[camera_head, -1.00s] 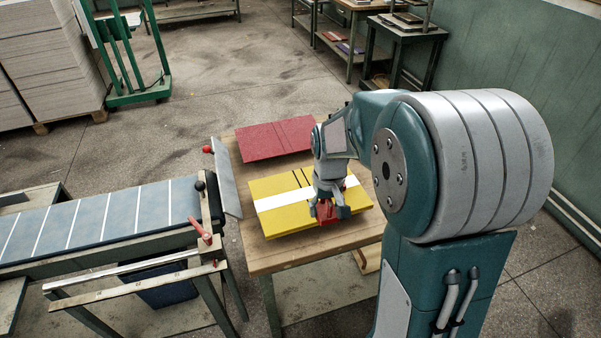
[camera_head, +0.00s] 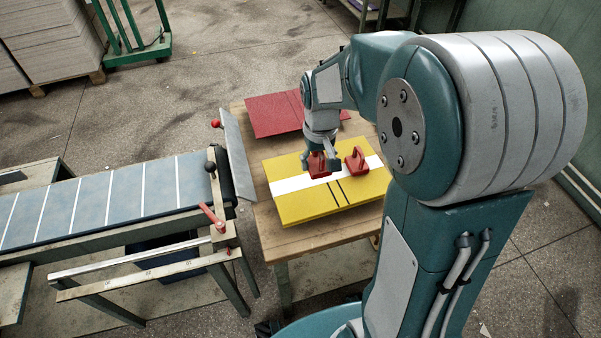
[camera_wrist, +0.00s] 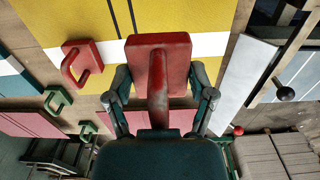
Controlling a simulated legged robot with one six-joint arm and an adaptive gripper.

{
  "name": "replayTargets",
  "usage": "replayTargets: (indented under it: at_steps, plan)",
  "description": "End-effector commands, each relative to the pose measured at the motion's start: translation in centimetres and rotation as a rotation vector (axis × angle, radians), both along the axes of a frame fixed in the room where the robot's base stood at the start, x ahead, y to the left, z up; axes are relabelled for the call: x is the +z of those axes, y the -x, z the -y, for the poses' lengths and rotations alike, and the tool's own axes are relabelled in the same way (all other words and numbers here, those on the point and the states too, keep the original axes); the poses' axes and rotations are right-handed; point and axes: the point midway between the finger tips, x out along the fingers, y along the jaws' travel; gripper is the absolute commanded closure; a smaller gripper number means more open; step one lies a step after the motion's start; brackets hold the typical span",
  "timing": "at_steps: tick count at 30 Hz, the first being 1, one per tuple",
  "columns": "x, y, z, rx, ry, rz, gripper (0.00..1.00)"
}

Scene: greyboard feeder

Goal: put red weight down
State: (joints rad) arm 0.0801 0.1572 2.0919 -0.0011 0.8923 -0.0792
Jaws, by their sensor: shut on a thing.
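My gripper (camera_head: 322,168) is shut on a red weight (camera_wrist: 158,62) with a loop handle. In the wrist view its two fingers stand on either side of the handle. In the head view the held weight (camera_head: 315,163) is at the far side of the yellow board's white stripe (camera_head: 290,184); I cannot tell whether it touches the board. A second red weight (camera_head: 355,160) stands on the yellow board (camera_head: 300,207) to the right, apart from my gripper. It also shows at the left in the wrist view (camera_wrist: 82,62).
The yellow board lies on a wooden table (camera_head: 275,236), with a red board (camera_head: 270,115) behind it. A conveyor (camera_head: 100,207) with a red-handled lever (camera_head: 212,217) and an upright metal plate (camera_head: 235,150) stand to the left. Green weights (camera_wrist: 57,98) show in the wrist view.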

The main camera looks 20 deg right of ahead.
Motion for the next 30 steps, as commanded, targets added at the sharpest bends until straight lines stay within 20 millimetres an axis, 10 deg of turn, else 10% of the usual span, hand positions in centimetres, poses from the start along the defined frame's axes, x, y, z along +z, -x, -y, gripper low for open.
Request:
replayTargets:
  at_steps: [12,30]
  plan:
    - [-5.4,-4.0,-2.8,0.001,0.000,0.002,0.90]
    - [-9.2,-4.6,-3.2,-0.001,0.000,0.003,0.90]
